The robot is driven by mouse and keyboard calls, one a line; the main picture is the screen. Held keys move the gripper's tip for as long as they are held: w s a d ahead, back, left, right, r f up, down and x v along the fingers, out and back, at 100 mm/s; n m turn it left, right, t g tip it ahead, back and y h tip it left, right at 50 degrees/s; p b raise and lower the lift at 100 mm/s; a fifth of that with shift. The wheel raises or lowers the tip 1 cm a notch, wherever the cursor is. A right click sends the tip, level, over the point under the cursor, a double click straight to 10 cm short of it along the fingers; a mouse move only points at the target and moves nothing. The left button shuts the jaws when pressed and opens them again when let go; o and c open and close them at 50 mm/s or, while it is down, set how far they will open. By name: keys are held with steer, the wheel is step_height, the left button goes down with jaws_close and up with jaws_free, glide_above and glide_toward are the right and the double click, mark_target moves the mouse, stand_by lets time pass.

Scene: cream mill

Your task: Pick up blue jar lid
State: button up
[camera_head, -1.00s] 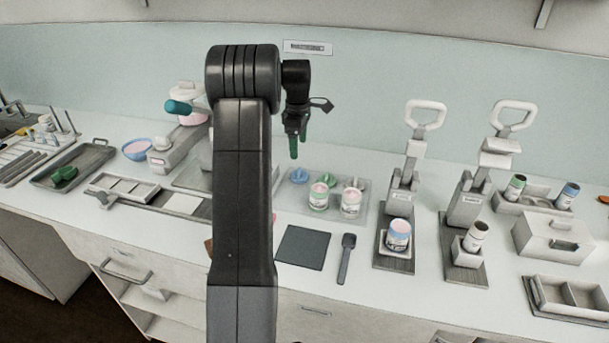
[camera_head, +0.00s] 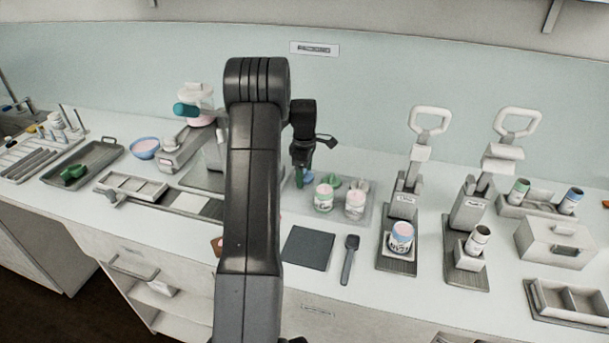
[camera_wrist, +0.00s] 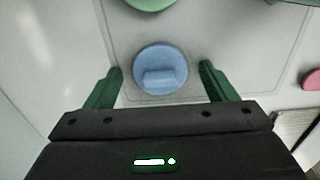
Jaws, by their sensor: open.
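The blue jar lid (camera_wrist: 160,68) is a round disc with a raised grip bar. In the wrist view it lies on a pale grey tray (camera_wrist: 236,60). My gripper (camera_wrist: 160,82) is open, with one green finger on each side of the lid and a gap on both sides. No contact shows. In the head view my gripper (camera_head: 302,176) is low over the left part of the tray (camera_head: 368,212). It hides most of the blue lid there.
A dark mat (camera_head: 308,248) and a dark scoop (camera_head: 349,260) lie in front. Two presses (camera_head: 405,195) stand to the right.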

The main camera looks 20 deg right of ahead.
steer(key=c, duration=1)
steer(key=shift+o, duration=0.2)
